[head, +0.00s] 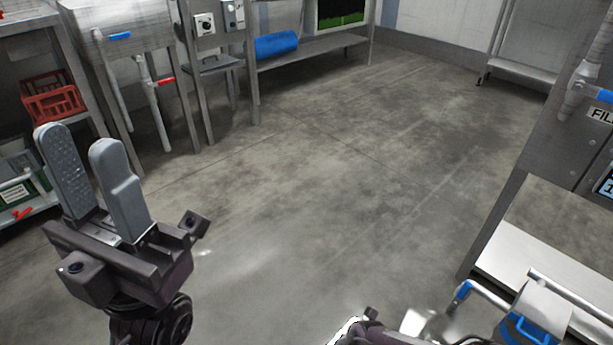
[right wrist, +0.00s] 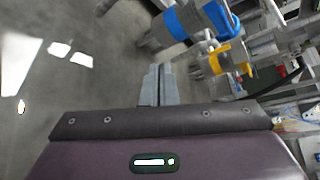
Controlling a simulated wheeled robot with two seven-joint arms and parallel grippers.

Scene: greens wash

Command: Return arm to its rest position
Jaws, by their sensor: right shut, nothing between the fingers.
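My left gripper (head: 82,143) stands upright at the left of the head view. Its two grey fingers are apart, with nothing between them. My right gripper (right wrist: 159,84) shows in the right wrist view with its grey fingers together and nothing held. In the head view only a small part of my right arm shows at the bottom edge, and its fingers cannot be made out there.
Bare concrete floor (head: 290,190) fills the middle. A steel sink (head: 120,25) and a red crate (head: 52,100) are at left. A blue roll (head: 276,45) lies on a low shelf at the back. A steel bench (head: 540,225) and pipework with a blue collar (right wrist: 188,20) are close at right.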

